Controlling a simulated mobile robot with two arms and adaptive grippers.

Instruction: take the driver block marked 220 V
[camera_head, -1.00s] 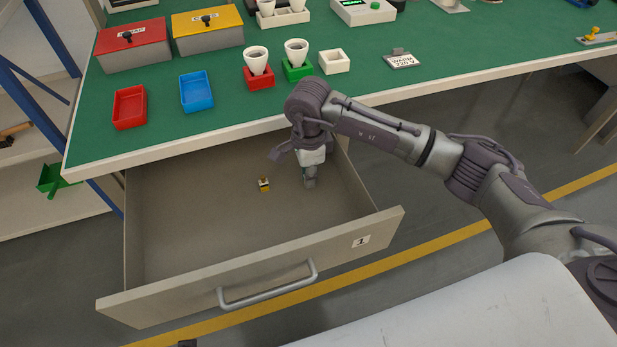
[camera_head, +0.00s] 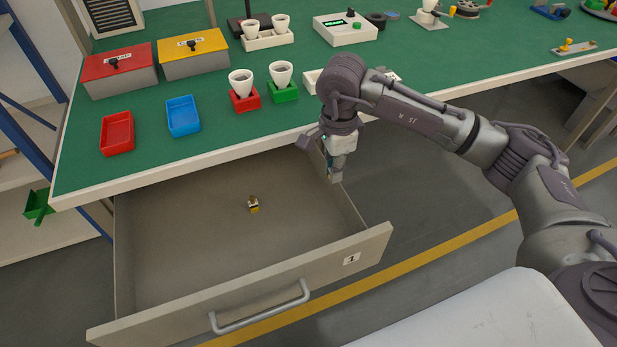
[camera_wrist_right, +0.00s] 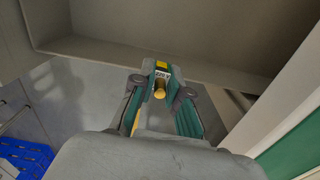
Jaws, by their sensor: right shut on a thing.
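My right gripper (camera_head: 335,176) is by the right side wall of the open drawer (camera_head: 180,245), below the table's front edge. In the right wrist view the gripper (camera_wrist_right: 161,90) is shut on a small driver block (camera_wrist_right: 162,69). The block has a yellow part and a white label that reads 220 V. In the head view this block is hardly visible at the fingertips. A second small block (camera_head: 253,204), yellow, dark and pale, stands on the drawer floor; its marking is too small to read. My left gripper is not in view.
The green-topped table (camera_head: 220,160) overhangs the drawer's back. A blue crate (camera_wrist_right: 25,160) shows in the wrist view. Most of the drawer floor is bare.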

